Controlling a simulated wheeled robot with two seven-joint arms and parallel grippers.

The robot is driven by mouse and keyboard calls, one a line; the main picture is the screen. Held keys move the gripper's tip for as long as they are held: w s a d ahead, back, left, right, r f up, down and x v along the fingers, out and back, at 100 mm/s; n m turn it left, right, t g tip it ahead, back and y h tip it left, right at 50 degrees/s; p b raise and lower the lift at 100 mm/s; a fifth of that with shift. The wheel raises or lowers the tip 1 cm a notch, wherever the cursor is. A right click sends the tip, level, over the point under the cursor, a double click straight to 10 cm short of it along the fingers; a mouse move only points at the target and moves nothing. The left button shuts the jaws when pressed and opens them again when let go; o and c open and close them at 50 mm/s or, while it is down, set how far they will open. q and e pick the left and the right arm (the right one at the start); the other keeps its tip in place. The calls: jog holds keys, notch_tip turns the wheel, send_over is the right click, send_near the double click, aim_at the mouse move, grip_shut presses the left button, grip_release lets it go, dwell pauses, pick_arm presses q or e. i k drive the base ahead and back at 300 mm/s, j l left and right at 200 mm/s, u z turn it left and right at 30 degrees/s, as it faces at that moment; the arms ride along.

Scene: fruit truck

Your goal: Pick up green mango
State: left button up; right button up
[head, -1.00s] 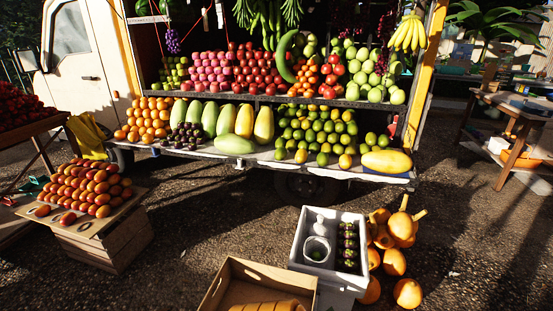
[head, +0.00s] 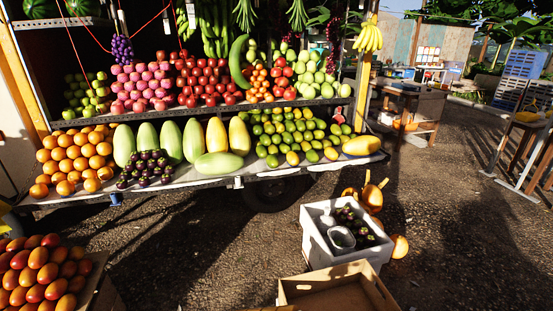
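A pile of small green and yellow-green fruits, which look like the green mangoes (head: 290,127), lies on the right half of the truck's lower shelf (head: 205,178). Some fruits at its front edge are yellower. Larger pale green oblong fruits (head: 171,142) stand to the left of the pile, with two yellow ones beside them. One pale green oblong fruit (head: 218,164) lies flat in front of these. Neither of my grippers is in view.
A cardboard box (head: 338,290) is nearer, and reddish-orange fruits (head: 40,268) are at lower left. Open ground lies between them and to the right.

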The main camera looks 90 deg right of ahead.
aim_at(312, 156)
jog(key=i+l+z, duration=0.25)
jog(key=z, duration=0.2)
jog(key=i+l+z, duration=0.2)
jog(key=z, duration=0.3)
jog(key=i+z, duration=0.65)
jog(key=z, duration=0.3)
jog(key=i+j+z, duration=0.2)
jog(key=z, duration=0.25)
jog(key=i+j+z, duration=0.3)
jog(key=z, duration=0.2)
jog(key=i+z, duration=0.25)
jog(key=z, duration=0.2)
jog(key=i+z, duration=0.25)
jog(key=z, duration=0.2)
jog(key=i+j+z, duration=0.1)
jog(key=i+z, duration=0.15)
jog(key=z, duration=0.2)
jog(key=i+j+z, duration=0.2)
jog(key=z, duration=0.25)
jog(key=i+j+z, duration=0.15)
jog(key=j+z, duration=0.15)
jog(key=z, duration=0.15)
